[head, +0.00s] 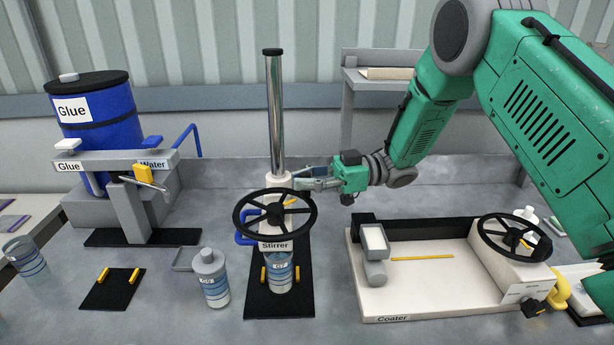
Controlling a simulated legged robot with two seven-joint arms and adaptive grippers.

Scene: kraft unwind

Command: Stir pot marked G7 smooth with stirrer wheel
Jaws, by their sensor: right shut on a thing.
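The stirrer (264,246) stands at the middle of the bench, with a tall shiny column. Its black stirrer wheel (240,221) has a small yellow mark near the hub. The pot marked G7 (279,278) stands upright under the stirrer head, between yellow guides on a black base. Its top is hidden by the stirrer, so its contents do not show. My right gripper (302,180) reaches in from the right and is shut at the far rim of the wheel; the exact contact is small and partly hidden. My left gripper is not in view.
A second capped pot (210,280), its label hard to read, stands just left of the stirrer base. A glue and water dispenser (130,190) is at the left, with an empty black pad (112,290) in front. The coater (430,262) fills the right. Another pot (25,258) is far left.

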